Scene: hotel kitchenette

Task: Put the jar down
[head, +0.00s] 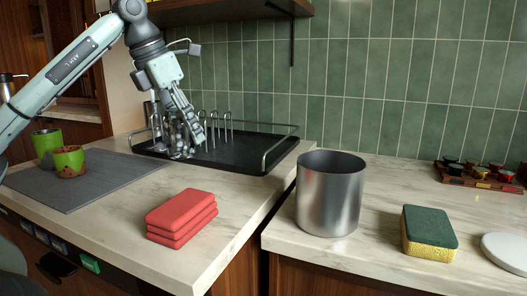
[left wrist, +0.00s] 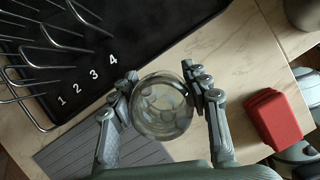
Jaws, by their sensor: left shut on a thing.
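The clear glass jar (left wrist: 162,106) is between the two fingers of my left gripper (left wrist: 166,92) in the left wrist view, and the fingers are shut on it from both sides. In the head view my left gripper (head: 190,132) points down at the near side of the black dish rack (head: 235,150). There the jar (head: 178,145) is mostly hidden by the fingers and hard to make out. I cannot tell whether its base touches a surface. My right gripper is not in view.
Wire prongs (head: 213,124) and white numbers 1 to 4 mark the rack. Folded red cloths (head: 182,217) lie on the front counter. A metal canister (head: 329,195) and a sponge (head: 429,232) stand right, past a counter gap.

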